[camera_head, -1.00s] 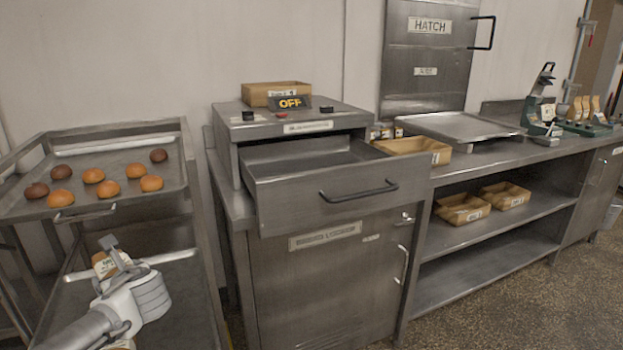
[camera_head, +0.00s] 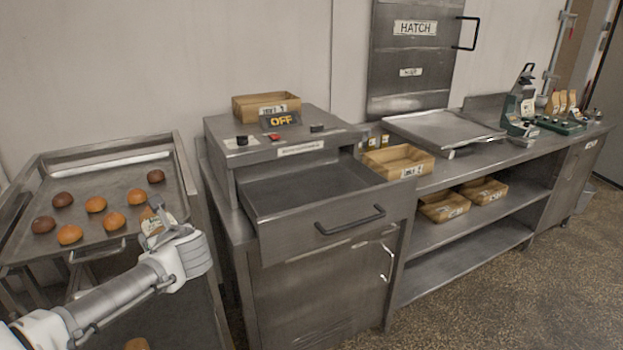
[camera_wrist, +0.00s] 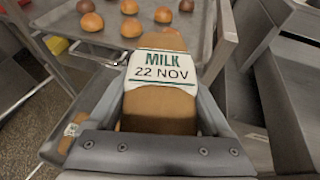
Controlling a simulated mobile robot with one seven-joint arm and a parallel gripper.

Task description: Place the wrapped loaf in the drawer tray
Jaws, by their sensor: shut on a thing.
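The wrapped loaf (camera_wrist: 160,108) is brown with a white band reading "MILK 22 NOV" in the wrist view. My gripper (camera_head: 158,228) is shut on it, with a finger on each side. In the head view the loaf (camera_head: 149,222) is mostly hidden by my gripper, in front of the bun rack's right edge. The drawer tray (camera_head: 312,190) is pulled out from the steel unit, to the right of my gripper. Its visible floor is bare. Its front has a black handle (camera_head: 350,220).
A rack tray (camera_head: 100,178) with several buns stands at left. Another wooden box (camera_head: 398,161) sits right of the drawer. Part of another loaf (camera_wrist: 70,137) shows below my gripper.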

